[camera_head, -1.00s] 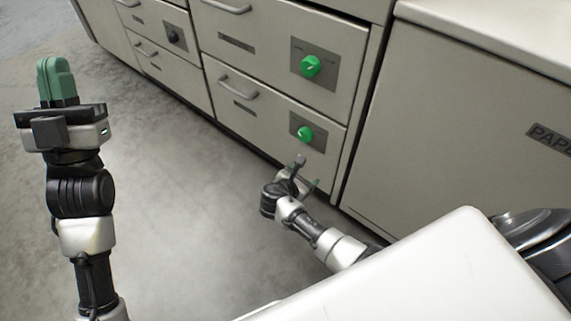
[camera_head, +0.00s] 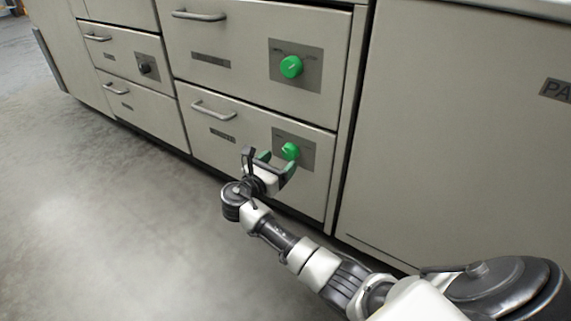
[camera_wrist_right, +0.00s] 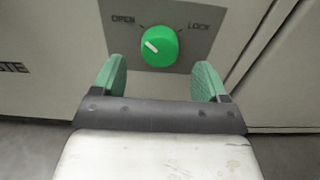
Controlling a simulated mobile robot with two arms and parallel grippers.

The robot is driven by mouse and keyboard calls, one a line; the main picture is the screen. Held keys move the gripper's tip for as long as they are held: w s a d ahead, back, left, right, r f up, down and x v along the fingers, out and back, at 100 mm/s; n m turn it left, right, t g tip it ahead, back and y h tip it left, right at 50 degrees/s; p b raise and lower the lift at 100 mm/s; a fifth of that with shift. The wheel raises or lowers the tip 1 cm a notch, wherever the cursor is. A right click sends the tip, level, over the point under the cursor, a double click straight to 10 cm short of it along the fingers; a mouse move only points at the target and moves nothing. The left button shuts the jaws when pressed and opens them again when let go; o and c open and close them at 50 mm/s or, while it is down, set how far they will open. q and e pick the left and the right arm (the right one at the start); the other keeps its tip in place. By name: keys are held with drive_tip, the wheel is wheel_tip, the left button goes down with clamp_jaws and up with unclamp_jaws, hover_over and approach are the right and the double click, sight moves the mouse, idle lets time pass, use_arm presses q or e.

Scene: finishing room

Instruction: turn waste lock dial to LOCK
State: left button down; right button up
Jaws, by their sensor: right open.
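The waste lock dial (camera_head: 290,151) is a green round knob on a grey plate on the lower drawer front. In the right wrist view the dial (camera_wrist_right: 159,46) has a white pointer line toward its upper left, on the OPEN side; LOCK is printed at the upper right. Part of the word WASTE shows at the left edge there. My right gripper (camera_head: 277,163) is open, its green fingers just short of the dial. In the right wrist view the fingers of my right gripper (camera_wrist_right: 163,82) are spread to either side below the dial, apart from it. My left gripper is out of view.
A second green dial (camera_head: 291,67) sits on the drawer above. A black dial (camera_head: 145,68) is on a drawer farther left. Bar handles, such as the lower drawer's handle (camera_head: 213,110), stick out. The grey floor (camera_head: 90,220) in front is clear.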

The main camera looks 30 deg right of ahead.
sight(288, 154)
drive_tip(key=shift+b+x, duration=0.85)
drive_tip(key=shift+x, duration=1.1)
drive_tip(key=c, duration=0.9)
